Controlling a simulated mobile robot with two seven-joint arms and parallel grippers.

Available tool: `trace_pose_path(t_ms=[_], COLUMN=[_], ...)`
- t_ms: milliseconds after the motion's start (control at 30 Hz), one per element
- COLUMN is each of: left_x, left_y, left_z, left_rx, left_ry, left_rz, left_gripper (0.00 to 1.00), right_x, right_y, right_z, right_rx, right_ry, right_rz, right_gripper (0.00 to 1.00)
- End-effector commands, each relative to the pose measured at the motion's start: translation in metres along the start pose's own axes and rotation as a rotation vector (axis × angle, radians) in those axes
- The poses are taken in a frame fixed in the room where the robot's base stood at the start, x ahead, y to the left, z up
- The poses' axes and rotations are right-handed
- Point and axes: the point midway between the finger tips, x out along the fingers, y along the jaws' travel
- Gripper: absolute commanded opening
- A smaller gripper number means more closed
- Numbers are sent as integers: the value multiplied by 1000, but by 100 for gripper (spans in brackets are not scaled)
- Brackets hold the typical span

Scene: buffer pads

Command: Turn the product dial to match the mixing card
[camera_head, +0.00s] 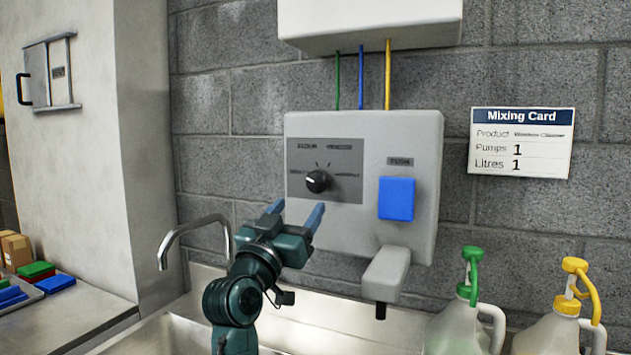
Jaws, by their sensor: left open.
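The product dial (317,181) is a round black knob with a light pointer mark on a grey label plate (345,192), on the light grey dispenser box (420,150) fixed to the wall. Small labels surround the dial, too blurred to read surely. The mixing card (521,142) hangs on the wall at the right; it reads Product, apparently Window Cleaner, Pumps 1, Litres 1. My left gripper (294,213) is open and empty, its two blue fingers pointing up toward the dial from just below, apparently apart from it. My right gripper is not in view.
A blue push button (397,198) sits right of the dial, with a spout (385,273) below. A tap (190,236) rises over the metal sink. Jugs with a green pump (471,270) and a yellow pump (574,280) stand at lower right. Coloured pads (37,270) lie at far left.

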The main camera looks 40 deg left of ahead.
Motion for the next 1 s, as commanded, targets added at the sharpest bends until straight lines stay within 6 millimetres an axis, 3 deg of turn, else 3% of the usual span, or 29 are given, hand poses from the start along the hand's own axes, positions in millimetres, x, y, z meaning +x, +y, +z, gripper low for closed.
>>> trace_pose_path(t_ms=[200,400,833,1000], left_x=[49,77,88,88], left_y=[0,0,0,0], left_z=[-3,-2,0,0], left_rx=[-2,-1,1,1], left_ry=[-2,-1,-1,-1], left_rz=[0,0,0,0], left_gripper=[63,63,63,50], right_x=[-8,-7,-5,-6], right_y=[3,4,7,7], right_z=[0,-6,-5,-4], right_rx=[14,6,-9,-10], right_ry=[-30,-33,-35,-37], right_rz=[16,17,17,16], right_gripper=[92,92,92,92])
